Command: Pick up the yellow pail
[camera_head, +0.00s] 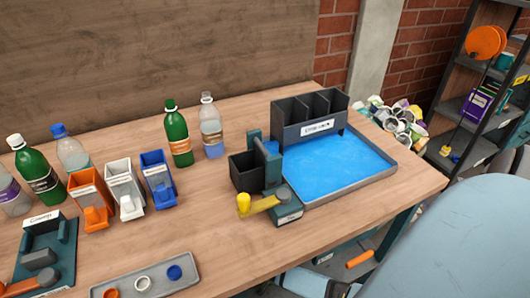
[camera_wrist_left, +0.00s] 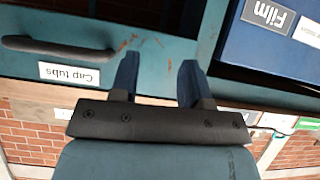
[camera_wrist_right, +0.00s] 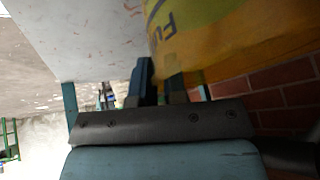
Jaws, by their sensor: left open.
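In the right wrist view a large yellow-orange curved surface (camera_wrist_right: 245,45) with dark lettering fills the upper right. It may be the yellow pail, but its whole shape is out of frame. My right gripper (camera_wrist_right: 160,75) is close to it, with its fingers a small gap apart. I cannot tell whether they touch or hold it. My left gripper (camera_wrist_left: 155,75) is open and empty, facing a teal front labelled "Cap tubs" (camera_wrist_left: 50,60) and a blue box labelled "Film" (camera_wrist_left: 250,50). I cannot clearly make out a pail or either gripper in the head view.
The wooden table (camera_head: 220,225) holds bottles, small coloured bins, a blue-floored tray (camera_head: 380,177) and a grey tray (camera_head: 150,272). A heap of containers (camera_head: 398,120) lies beyond its right end, near a dark shelf unit (camera_head: 452,105). A pale surface (camera_wrist_right: 95,35) is beside the yellow surface.

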